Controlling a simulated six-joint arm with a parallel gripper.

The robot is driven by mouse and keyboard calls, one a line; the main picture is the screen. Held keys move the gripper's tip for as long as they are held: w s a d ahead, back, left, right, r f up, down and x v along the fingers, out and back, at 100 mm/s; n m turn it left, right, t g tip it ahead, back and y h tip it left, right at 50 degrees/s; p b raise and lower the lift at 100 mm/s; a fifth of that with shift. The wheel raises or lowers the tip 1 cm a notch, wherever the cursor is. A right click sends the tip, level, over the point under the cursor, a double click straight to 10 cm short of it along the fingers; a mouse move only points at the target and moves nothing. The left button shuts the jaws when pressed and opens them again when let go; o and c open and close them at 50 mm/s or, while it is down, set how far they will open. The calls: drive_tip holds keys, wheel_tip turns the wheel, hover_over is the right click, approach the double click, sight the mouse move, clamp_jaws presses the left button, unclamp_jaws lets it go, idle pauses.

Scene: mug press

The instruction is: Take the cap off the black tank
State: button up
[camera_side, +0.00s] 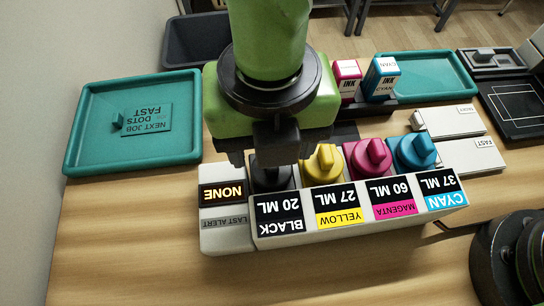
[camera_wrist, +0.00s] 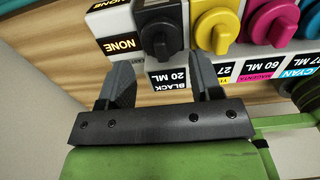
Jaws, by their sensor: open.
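The black tank's cap (camera_side: 272,180) sits on the tank at the left end of the ink row, above the label reading BLACK 20 ML (camera_side: 279,214). In the wrist view the cap (camera_wrist: 161,28) shows as a round black knob with a raised grip bar. My gripper (camera_side: 273,158) hangs over the black tank and hides part of the cap in the side view. In the wrist view my gripper (camera_wrist: 161,68) has its two fingers spread, empty, with the cap beyond the gap between them. The fingers look apart from the cap.
The yellow cap (camera_side: 323,162) stands close right of the black one, then magenta (camera_side: 368,157) and cyan (camera_side: 413,151). A NONE display (camera_side: 222,192) is at left. A teal tray (camera_side: 78,150) lies left; ink boxes (camera_side: 381,78) stand behind. The front table is clear.

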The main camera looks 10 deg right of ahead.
wheel_tip(320, 180, down, 5)
drive_tip(key=shift+w+d+r, duration=0.1)
drive_tip(key=shift+r, duration=0.1)
drive_tip(key=shift+c, duration=0.4)
drive_tip(key=c, duration=0.4)
drive_tip(key=shift+c, duration=0.2)
